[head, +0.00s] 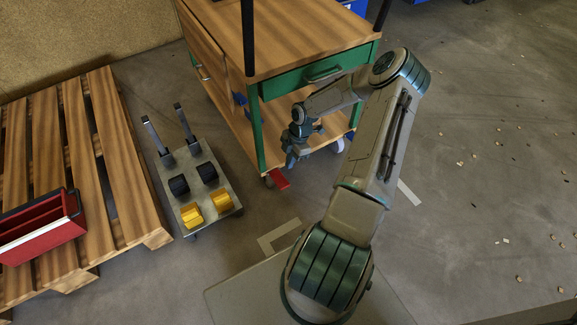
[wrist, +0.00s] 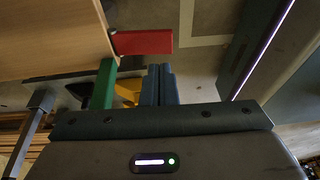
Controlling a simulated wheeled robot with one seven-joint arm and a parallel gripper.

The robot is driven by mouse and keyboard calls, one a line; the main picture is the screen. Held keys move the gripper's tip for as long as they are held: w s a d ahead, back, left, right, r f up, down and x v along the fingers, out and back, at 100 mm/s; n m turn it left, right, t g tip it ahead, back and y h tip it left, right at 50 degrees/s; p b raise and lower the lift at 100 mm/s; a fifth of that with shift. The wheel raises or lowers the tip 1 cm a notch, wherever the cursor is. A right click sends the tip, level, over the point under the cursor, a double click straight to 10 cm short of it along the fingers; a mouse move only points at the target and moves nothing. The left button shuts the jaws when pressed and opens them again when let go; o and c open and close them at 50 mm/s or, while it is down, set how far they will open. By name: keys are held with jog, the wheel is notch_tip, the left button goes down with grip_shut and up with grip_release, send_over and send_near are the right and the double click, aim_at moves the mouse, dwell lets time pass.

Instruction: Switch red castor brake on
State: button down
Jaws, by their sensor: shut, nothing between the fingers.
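The red castor brake (head: 278,179) is a small flat red pedal at the foot of the wooden cart's near corner, beside a green leg. It also shows in the wrist view as a red block (wrist: 143,42) at the top, past the fingertips. The castor wheel (head: 268,182) beside it is dark and partly hidden. My gripper (head: 290,164) hangs with fingers down, just above and behind the pedal in the head view. In the wrist view its blue fingers (wrist: 159,72) are together and empty. Whether they touch the pedal I cannot tell.
The cart's green leg (head: 257,130) and lower shelf (head: 224,101) are close to my gripper. A small grey trolley (head: 204,198) with black and yellow pieces stands to the left. A wooden pallet (head: 88,150) bears a red toolbox (head: 41,229). Floor to the right is mostly clear.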

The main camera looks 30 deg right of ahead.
aim_at(284, 183)
jog(key=b+x, duration=0.2)
jog(key=x, duration=0.6)
jog(key=shift+f+b, duration=0.15)
jog(key=shift+b, duration=0.15)
jog(key=shift+s+d, duration=0.1)
jog(key=shift+s, duration=0.05)
